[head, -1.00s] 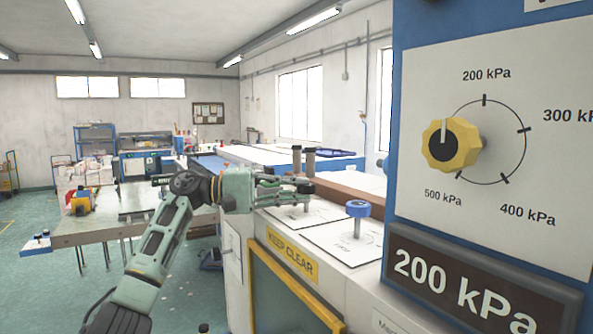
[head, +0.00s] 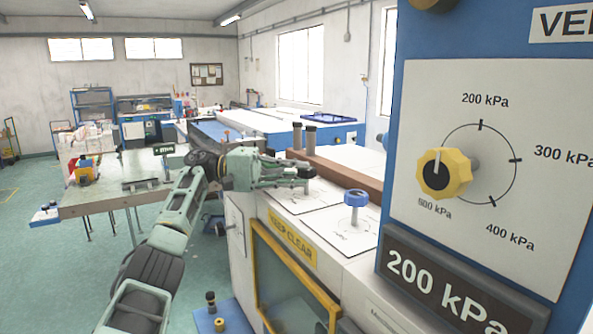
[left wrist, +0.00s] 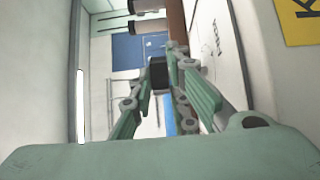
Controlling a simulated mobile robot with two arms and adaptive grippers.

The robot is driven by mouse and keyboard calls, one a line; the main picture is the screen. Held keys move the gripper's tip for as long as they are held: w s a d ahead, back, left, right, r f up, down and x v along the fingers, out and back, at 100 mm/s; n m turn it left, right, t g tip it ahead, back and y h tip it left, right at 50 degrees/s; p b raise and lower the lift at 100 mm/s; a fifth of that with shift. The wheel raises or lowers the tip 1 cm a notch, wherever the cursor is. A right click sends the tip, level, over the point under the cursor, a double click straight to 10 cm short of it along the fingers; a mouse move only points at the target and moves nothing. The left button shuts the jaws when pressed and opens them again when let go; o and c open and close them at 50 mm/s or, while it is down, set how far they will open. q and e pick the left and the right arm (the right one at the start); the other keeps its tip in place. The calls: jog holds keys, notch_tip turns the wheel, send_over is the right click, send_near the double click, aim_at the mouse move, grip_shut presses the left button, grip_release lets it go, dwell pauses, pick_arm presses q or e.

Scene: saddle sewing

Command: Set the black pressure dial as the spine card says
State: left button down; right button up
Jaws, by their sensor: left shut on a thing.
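My left gripper (head: 300,174) is at the far dial post on the white-topped bench, its fingers closed around a small black dial (head: 306,171). In the left wrist view the black dial (left wrist: 158,73) shows between the two fingertips. The fingers hide most of it, and its pointer and scale cannot be read. A white plate (head: 298,197) lies under it. A dark sign reading "200 kPa" (head: 445,283) is at the lower right. I cannot tell whether it is the spine card. My right gripper is not in view.
A blue dial (head: 356,197) on a post stands nearer, on its own plate. A yellow dial (head: 444,173) with kPa marks is on the blue panel at right. Two dark-topped posts (head: 310,140) and a brown bar (head: 340,176) stand behind the gripper. A yellow frame (head: 285,275) is below.

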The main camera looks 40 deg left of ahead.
pick_arm(q)
jog(key=c, duration=1.7)
grip_release()
jog(key=shift+a, duration=0.1)
jog(key=v, duration=0.6)
jog(key=shift+s+a, duration=0.1)
jog(key=shift+a, duration=0.05)
jog(key=shift+s+a, duration=0.3)
jog(key=shift+a, duration=0.1)
